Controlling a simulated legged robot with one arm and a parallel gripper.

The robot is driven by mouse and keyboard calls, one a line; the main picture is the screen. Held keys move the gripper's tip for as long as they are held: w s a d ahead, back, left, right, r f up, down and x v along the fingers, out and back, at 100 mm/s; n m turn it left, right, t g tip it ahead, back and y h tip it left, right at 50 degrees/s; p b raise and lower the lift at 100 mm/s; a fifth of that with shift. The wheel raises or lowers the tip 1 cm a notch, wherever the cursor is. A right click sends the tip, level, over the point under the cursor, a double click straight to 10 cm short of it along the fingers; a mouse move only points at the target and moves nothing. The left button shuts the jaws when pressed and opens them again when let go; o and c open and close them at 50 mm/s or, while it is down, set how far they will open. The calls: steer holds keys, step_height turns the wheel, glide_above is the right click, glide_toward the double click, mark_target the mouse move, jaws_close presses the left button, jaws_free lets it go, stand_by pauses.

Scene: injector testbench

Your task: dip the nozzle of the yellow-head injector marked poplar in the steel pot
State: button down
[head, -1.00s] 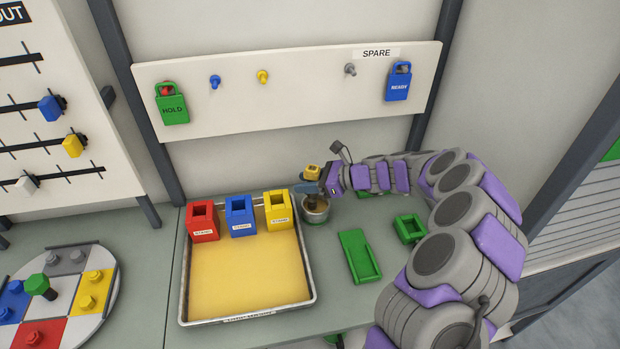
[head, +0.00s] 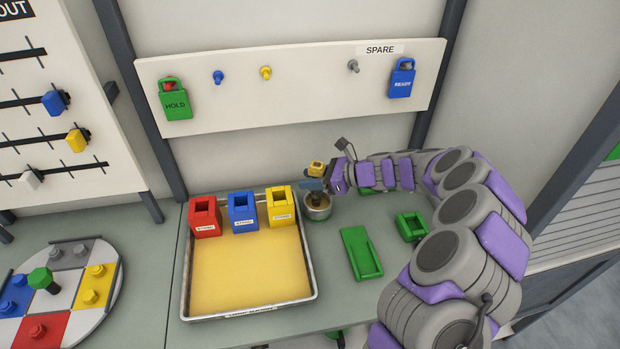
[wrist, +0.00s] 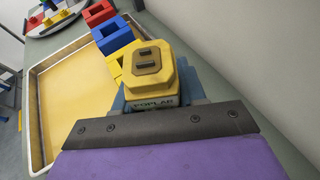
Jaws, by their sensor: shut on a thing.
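The yellow-head injector (head: 316,168) is in my gripper (head: 317,185), above the steel pot (head: 318,213). In the wrist view the injector's yellow head (wrist: 147,65) faces the camera, with a label below it that reads POPLAR. My gripper (wrist: 150,98) is shut on the injector, its blue fingers on both sides of the body. In the head view the injector's dark lower part points down at the pot's mouth. The pot holds something brownish. Whether the nozzle tip is inside the pot I cannot tell; the wrist view hides it and the pot.
A tray (head: 188,290) with a yellow floor stands left of the pot. Red (head: 205,218), blue (head: 242,213) and yellow (head: 281,208) square holders stand along its back. Green holders (head: 361,254) lie to the right. A pegboard (head: 300,95) is behind.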

steer(key=shift+d, duration=0.45)
steer(key=shift+r, duration=0.1)
steer(key=shift+a, duration=0.15)
